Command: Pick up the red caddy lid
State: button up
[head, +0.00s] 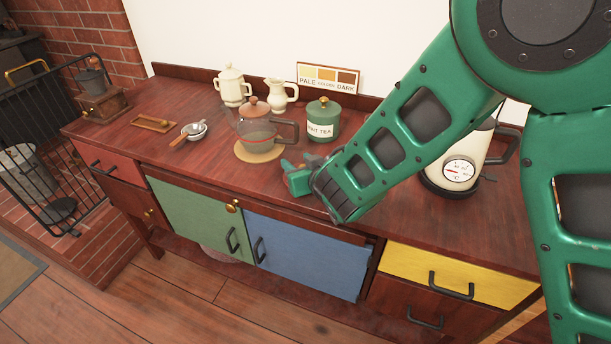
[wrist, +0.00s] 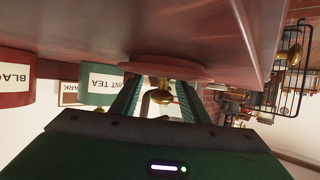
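The wrist view is upside down. In it, the red caddy lid (wrist: 165,67) is a flat disc that appears to lie on the wooden counter, its brass knob facing up in the room. My gripper (wrist: 162,99) is open, with one finger on each side of the knob and gaps visible beside it. A red caddy (wrist: 14,78) with a label reading "BLAC" is at the left edge; no knob shows on its visible part. In the head view my gripper (head: 296,178) is low near the counter's front edge. The lid and red caddy are not visible there, likely behind my arm.
A green mint tea caddy (head: 322,120) stands behind my gripper, lid on. A glass teapot (head: 257,132) sits on a round mat to the left. A kettle (head: 455,158) stands right, partly behind my arm. The counter (head: 200,175) is clear front left.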

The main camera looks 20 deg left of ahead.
grip_shut()
